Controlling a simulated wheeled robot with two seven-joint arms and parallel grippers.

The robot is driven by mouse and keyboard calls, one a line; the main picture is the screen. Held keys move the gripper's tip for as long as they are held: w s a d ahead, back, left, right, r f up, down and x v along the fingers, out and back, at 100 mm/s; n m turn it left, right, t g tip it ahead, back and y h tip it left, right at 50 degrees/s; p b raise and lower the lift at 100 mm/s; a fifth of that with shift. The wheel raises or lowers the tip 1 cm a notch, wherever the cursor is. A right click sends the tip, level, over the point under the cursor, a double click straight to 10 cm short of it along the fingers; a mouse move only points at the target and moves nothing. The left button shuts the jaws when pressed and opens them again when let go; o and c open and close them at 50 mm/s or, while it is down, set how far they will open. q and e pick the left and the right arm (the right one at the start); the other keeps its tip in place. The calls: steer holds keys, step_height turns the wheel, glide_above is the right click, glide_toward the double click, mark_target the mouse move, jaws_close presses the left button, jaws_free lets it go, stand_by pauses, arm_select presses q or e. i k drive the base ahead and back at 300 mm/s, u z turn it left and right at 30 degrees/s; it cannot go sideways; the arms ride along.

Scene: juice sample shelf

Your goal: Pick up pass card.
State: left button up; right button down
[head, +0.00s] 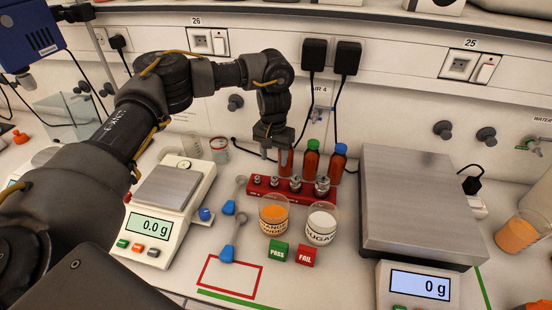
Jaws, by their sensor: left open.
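The green pass card (278,251) stands on the bench in front of the orange powder beaker (273,216). The red fail card (306,256) is beside it on the right. My left gripper (273,153) points down, open, well behind the pass card, by the bottles at the back of the red weight rack (262,190). It is apart from the card, and nothing shows between its fingers. My right gripper is out of view.
A sugar beaker (321,222) stands behind the fail card. A small scale (170,190) is on the left, and a large scale (418,200) on the right. Blue-handled scoops (227,253) lie left of the card. A red outlined area (230,277) at the front left is mostly bare.

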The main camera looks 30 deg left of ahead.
mark_target(278, 251)
steer(key=k, duration=1.5)
